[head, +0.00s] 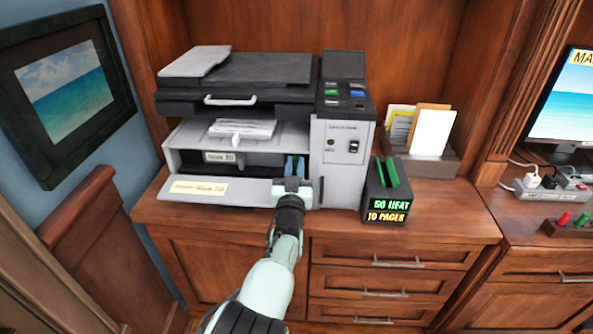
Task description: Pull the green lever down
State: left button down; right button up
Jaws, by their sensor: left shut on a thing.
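The grey and black printer (341,150) stands on the wooden cabinet with its front flap (240,192) folded down. Inside the opening, at its right end, small blue tabs (289,166) stand upright beside a narrow greenish part that I take for the green lever. My left gripper (292,183) is at this spot, just over the flap's right end, shut on what seems to be the green lever. The gripper hides most of the lever, so its angle cannot be told. My right gripper is not in view.
A dark box (386,205) with green upright plates and lit lettering stands right of the printer. Behind it is a paper organizer (437,164). A power strip (551,189) and monitor (564,95) are at the far right. The front counter strip is clear.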

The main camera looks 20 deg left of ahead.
pick_arm(q)
jog(key=c, duration=1.3)
grip_release()
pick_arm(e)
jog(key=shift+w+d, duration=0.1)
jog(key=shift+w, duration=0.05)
pick_arm(q)
jog(key=p+v, duration=0.2)
jog(key=v, duration=1.1)
jog(key=shift+s+d+p, duration=0.1)
jog(key=shift+s+p, duration=0.15)
jog(key=shift+p, duration=0.05)
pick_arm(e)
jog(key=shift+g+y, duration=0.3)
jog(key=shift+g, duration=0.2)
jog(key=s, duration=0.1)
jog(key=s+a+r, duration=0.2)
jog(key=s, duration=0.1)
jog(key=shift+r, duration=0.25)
